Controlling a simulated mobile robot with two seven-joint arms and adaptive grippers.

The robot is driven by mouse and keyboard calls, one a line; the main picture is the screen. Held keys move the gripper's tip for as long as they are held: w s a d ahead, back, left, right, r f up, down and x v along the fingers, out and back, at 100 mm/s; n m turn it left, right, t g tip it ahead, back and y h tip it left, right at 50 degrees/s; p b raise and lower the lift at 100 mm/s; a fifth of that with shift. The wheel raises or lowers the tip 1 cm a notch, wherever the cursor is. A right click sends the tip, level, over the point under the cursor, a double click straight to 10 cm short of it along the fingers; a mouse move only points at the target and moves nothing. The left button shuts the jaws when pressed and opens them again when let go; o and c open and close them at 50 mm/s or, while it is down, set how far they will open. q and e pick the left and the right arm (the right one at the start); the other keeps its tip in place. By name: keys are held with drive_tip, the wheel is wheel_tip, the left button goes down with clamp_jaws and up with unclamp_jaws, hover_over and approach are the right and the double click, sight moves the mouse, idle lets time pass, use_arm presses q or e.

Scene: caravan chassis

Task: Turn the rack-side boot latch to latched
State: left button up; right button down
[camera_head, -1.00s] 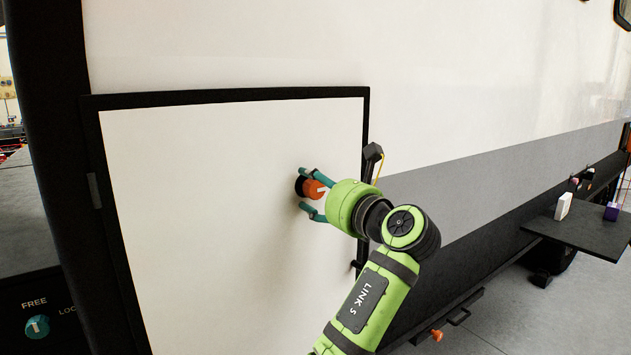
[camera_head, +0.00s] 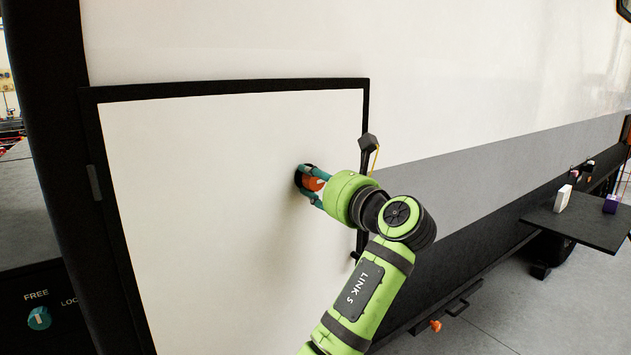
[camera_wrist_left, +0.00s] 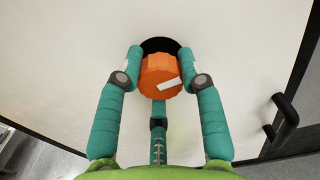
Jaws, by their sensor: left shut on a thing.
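The boot latch is an orange knob (camera_head: 312,184) with a white mark, set in a round black recess on a white, black-framed boot door (camera_head: 200,230). In the left wrist view the orange knob (camera_wrist_left: 160,78) fills the space between the fingers, and its white mark slants, its right end higher. My left gripper (camera_head: 311,184) is shut on the knob, with teal fingers on both sides of it; the fingers also show in the left wrist view (camera_wrist_left: 161,72). The fingers hide part of the knob in the head view. My right gripper is not in view.
A dark handle (camera_head: 369,142) with a yellow cord stands at the door's right edge. A dark side table (camera_head: 585,222) with small items is at the right. A FREE/LOC-labelled panel with a teal knob (camera_head: 39,317) is at lower left. Another orange knob (camera_head: 436,326) sits low.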

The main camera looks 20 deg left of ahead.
use_arm(q)
drive_tip(key=n, duration=0.4)
drive_tip(key=shift+r, duration=0.1)
drive_tip(key=n+b, duration=0.1)
drive_tip(key=n, duration=0.2)
drive_tip(key=shift+n, duration=0.3)
drive_tip(key=n+b, duration=0.2)
drive_tip(key=n, duration=0.3)
drive_tip(key=shift+n+b, duration=0.7)
drive_tip(key=shift+n, duration=1.6)
drive_tip(key=o, duration=1.2)
drive_tip(key=shift+a, duration=0.1)
drive_tip(key=shift+c, duration=0.2)
drive_tip(key=shift+s+d, duration=0.1)
drive_tip(key=shift+d, duration=0.1)
drive_tip(key=v, duration=1.1)
drive_tip(key=shift+s+d, duration=0.2)
drive_tip(key=shift+s, duration=0.05)
